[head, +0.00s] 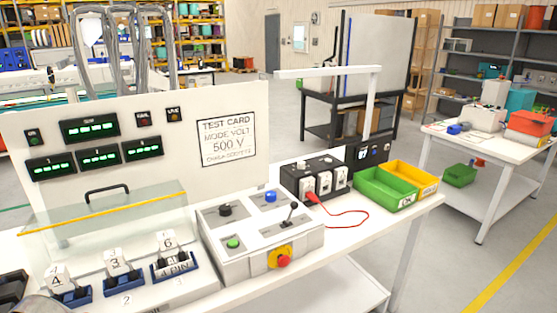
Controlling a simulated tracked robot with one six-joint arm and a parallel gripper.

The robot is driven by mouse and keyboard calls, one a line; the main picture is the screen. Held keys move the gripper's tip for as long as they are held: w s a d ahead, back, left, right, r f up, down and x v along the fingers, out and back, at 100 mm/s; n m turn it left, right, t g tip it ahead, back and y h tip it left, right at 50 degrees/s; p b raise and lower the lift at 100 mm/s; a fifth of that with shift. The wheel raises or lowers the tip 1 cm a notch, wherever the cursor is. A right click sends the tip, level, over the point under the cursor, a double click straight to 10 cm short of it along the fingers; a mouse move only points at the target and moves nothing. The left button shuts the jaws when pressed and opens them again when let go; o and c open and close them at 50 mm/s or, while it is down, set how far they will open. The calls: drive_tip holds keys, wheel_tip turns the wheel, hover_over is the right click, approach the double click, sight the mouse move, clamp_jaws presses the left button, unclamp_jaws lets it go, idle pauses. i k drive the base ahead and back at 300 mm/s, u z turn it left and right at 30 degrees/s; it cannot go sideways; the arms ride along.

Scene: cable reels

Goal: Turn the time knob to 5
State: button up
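A light grey control box (262,236) stands on the white bench. A black knob (225,210) sits on a pale plate at its upper left and is likely the time knob. Its pointer and any scale marks are too small to read. My gripper cannot be made out. A grey rounded shape at the bottom left edge is cut off and unclear.
A test card (227,141) reads MODE VOLT 500 V. A clear guard (105,222) with a yellow edge and several numbered connectors in blue holders stand left. A black socket block (315,181) with a red lead and green (385,190) and yellow bins (412,178) stand right.

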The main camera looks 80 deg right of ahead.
sight(301, 165)
drive_tip(key=u, duration=0.9)
drive_tip(key=k, duration=2.1)
drive_tip(key=z, duration=1.75)
